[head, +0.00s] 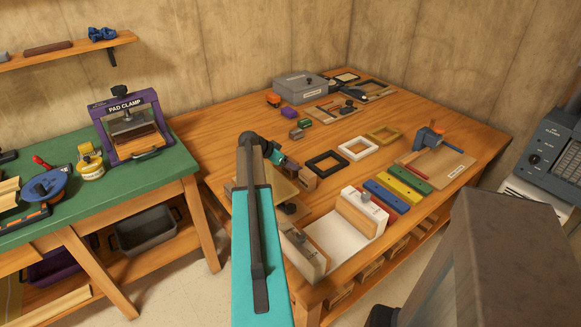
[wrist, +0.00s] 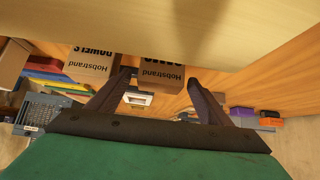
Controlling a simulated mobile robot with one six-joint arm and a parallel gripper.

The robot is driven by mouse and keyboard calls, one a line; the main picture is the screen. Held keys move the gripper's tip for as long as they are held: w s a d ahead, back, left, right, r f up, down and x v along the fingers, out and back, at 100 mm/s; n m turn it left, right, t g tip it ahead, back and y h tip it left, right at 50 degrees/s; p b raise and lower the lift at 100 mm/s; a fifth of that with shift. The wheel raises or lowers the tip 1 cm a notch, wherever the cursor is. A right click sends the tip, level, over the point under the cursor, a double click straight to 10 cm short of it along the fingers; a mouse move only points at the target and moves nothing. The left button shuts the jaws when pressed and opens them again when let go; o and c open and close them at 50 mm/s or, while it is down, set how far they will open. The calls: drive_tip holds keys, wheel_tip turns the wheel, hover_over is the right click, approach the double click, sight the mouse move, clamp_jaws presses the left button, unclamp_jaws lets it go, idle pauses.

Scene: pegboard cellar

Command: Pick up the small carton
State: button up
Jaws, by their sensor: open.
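A brown carton (wrist: 162,74) marked "Hobstrand" shows upside down in the wrist view, beyond and between my fingertips. A second brown carton (wrist: 92,64), also marked "Hobstrand" with "DOWELS" on it, stands to its left. I cannot tell for certain which is the small carton. My gripper (wrist: 160,82) is open, its two dark fingers apart with nothing held. In the head view my gripper (head: 287,163) is over the wooden table, close to a brown carton (head: 304,180). My arm hides part of the area around it.
A pale board (wrist: 150,25) fills the top of the wrist view, close to the cartons. On the table, a white holder (head: 330,242), coloured bars (head: 395,191) and frames (head: 358,149) lie right of my arm. A green bench (head: 110,190) stands left.

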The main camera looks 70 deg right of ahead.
idle(0.3)
drive_tip(key=shift+s+d+f+p, duration=0.3)
drive_tip(key=shift+d+f+p, duration=0.05)
drive_tip(key=shift+d, duration=0.1)
drive_tip(key=shift+p+x, duration=0.55)
drive_tip(key=shift+x, duration=1.45)
drive_tip(key=shift+a, duration=0.15)
drive_tip(key=c, duration=1.2)
drive_tip(key=shift+r, duration=0.1)
wheel_tip(320, 180, up, 10)
drive_tip(key=b, duration=0.2)
